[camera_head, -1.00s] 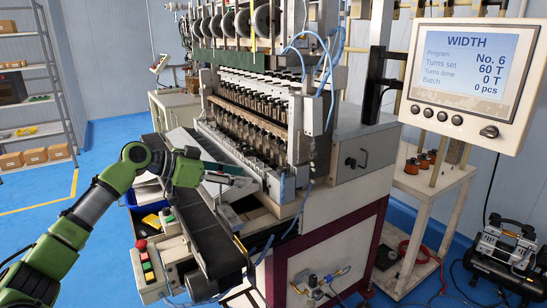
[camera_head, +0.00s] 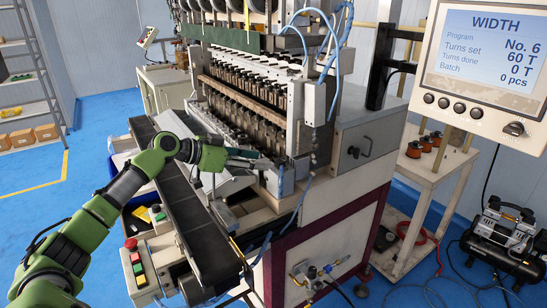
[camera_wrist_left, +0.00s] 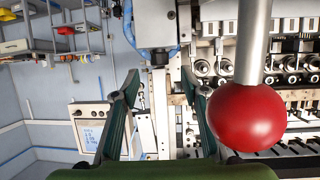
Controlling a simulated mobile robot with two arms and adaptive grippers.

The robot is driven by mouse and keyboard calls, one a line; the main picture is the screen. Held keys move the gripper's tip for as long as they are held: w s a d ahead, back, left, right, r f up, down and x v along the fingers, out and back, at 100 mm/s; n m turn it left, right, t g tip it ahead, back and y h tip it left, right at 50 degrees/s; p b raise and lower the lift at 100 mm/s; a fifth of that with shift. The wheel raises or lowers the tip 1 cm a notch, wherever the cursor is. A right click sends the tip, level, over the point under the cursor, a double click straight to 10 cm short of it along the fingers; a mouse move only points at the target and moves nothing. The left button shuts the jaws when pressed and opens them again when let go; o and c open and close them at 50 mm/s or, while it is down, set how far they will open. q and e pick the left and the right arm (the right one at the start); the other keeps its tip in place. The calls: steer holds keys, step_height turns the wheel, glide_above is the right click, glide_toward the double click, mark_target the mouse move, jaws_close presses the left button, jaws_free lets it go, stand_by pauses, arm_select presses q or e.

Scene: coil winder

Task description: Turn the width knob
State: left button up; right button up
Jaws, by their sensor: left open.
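The control panel (camera_head: 485,70) stands at the upper right in the head view, its screen headed WIDTH. A dark knob (camera_head: 513,129) sits at its lower right corner, beside a row of round buttons. My left gripper (camera_head: 258,160) is at the front of the coil winder, well left of the panel and away from that knob. In the left wrist view its two fingers (camera_wrist_left: 158,92) are spread with nothing between them. A red ball (camera_wrist_left: 244,117) on a grey rod shows close to the right finger there; I cannot make it out in the head view. My right gripper is not in view.
The coil winder (camera_head: 330,215) fills the middle, with a dark conveyor belt (camera_head: 195,225) under my left arm. A button box (camera_head: 140,270) is at the front left. A side table (camera_head: 425,180) with copper spools and a compressor (camera_head: 505,240) stand right.

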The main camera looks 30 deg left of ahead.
mark_target(274, 169)
arm_select(q)
steer(key=p+x, duration=0.1)
steer(key=x, duration=0.4)
steer(key=shift+w+d+r+p, duration=0.1)
steer(key=shift+w+d+p, duration=0.05)
steer(key=shift+w+p, duration=0.15)
steer(key=shift+w+d+f, duration=0.2)
steer(key=shift+w+f, duration=0.05)
steer(key=shift+w, duration=0.05)
steer(key=c, duration=1.1)
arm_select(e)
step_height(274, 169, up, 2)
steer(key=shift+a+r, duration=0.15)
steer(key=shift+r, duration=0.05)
